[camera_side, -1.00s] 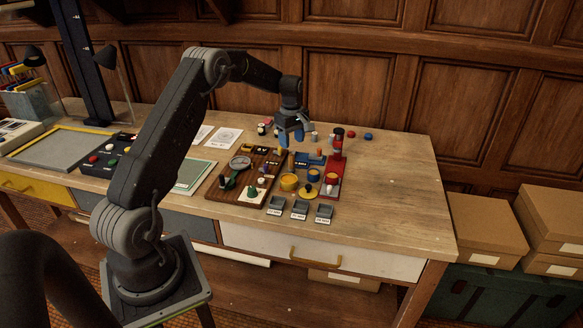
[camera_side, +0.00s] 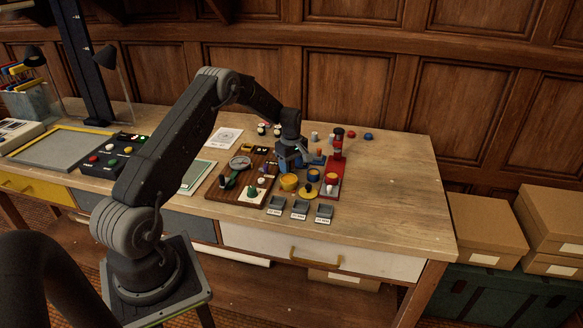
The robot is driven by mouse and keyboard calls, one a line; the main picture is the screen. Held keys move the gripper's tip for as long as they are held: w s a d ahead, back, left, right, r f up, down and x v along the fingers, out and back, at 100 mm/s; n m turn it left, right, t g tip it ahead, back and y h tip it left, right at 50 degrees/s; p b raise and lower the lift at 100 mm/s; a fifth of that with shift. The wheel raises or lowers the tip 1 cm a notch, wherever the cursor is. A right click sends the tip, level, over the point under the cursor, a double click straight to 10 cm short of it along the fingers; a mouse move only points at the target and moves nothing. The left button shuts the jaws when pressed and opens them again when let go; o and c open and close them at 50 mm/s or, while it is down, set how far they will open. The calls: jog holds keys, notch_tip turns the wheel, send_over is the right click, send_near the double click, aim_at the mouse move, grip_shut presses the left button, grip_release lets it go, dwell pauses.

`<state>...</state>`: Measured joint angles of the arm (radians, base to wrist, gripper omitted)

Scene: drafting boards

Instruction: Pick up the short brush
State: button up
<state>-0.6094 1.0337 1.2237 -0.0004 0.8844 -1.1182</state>
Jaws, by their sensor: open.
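My gripper (camera_side: 290,165) is low over the workbench, between the dark wooden board and the red tray, with its jaws open. It covers part of the small items there, including much of the blue piece behind the yellow pot (camera_side: 288,182). I cannot make out the short brush for certain; it is too small to tell or hidden by my gripper. The dark wooden board (camera_side: 226,198) holds several small tools. Whether my fingers touch anything cannot be told.
The red tray (camera_side: 334,187) with a tall red and black piece (camera_side: 338,140) stands just right of my gripper. Several small labelled grey trays (camera_side: 299,208) sit in front. Small coloured items, such as a blue ball (camera_side: 368,136), lie behind. The bench's right end (camera_side: 400,200) is clear.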

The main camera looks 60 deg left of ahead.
jog(key=shift+c, duration=0.3)
jog(key=shift+r, duration=0.1)
grip_shut()
jog(key=shift+r, duration=0.1)
jog(key=shift+r, duration=0.3)
jog(key=r, duration=0.3)
jog(key=shift+s+a+r, duration=0.15)
jog(key=shift+s+r, duration=0.05)
jog(key=shift+r, duration=0.2)
jog(key=s+a+r, duration=0.5)
jog(key=s+r, duration=0.1)
jog(key=s, duration=0.3)
jog(key=w+d+f, duration=0.1)
jog(key=w+d, duration=0.4)
jog(key=d, duration=0.6)
jog(key=shift+d+f, duration=0.1)
jog(key=shift+f, duration=2.85)
